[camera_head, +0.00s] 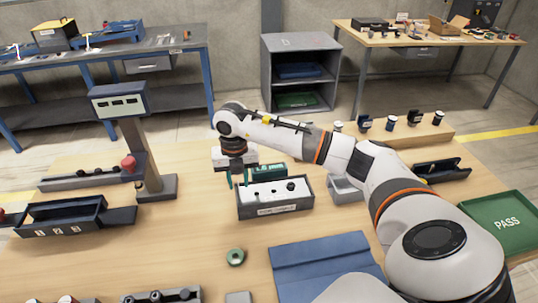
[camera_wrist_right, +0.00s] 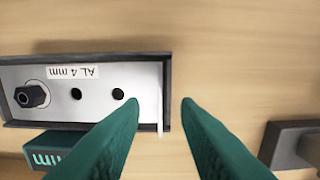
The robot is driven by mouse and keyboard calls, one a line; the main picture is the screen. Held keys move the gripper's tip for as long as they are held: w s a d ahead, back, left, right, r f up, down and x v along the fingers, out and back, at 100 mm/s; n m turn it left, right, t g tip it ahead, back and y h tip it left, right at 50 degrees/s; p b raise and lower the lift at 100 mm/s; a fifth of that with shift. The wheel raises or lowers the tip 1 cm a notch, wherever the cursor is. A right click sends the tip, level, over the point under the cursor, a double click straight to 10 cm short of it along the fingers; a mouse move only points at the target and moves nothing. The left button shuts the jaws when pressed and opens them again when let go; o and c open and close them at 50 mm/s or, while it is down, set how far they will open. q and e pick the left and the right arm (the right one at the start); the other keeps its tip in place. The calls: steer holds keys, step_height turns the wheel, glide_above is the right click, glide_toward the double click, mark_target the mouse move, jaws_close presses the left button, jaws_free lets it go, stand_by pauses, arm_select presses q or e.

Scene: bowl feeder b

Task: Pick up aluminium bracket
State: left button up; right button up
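The light metal plate (camera_wrist_right: 140,85), which I take to be the aluminium bracket, lies in a dark-rimmed tray (camera_wrist_right: 80,57). It bears an upside-down "AL 4 mm" label, dark holes and a hex bolt at its left. A thin pale edge stands at the plate's right end. The tray also shows in the head view (camera_head: 275,211). My right gripper (camera_wrist_right: 159,103) is open, its green fingers on either side of that pale edge; contact cannot be told. In the head view my right gripper (camera_head: 238,178) is at the tray's left end. My left gripper is not in view.
A teal box (camera_head: 268,170) stands right behind the tray. A post with a display (camera_head: 120,103) stands to the left. A green ring (camera_head: 235,257), a blue mat (camera_head: 325,262) and a green PASS tray (camera_head: 500,224) lie around. Bare table is left of the tray.

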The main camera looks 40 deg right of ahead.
steer(key=shift+f, duration=1.2)
jaws_close()
steer(key=shift+r, duration=0.15)
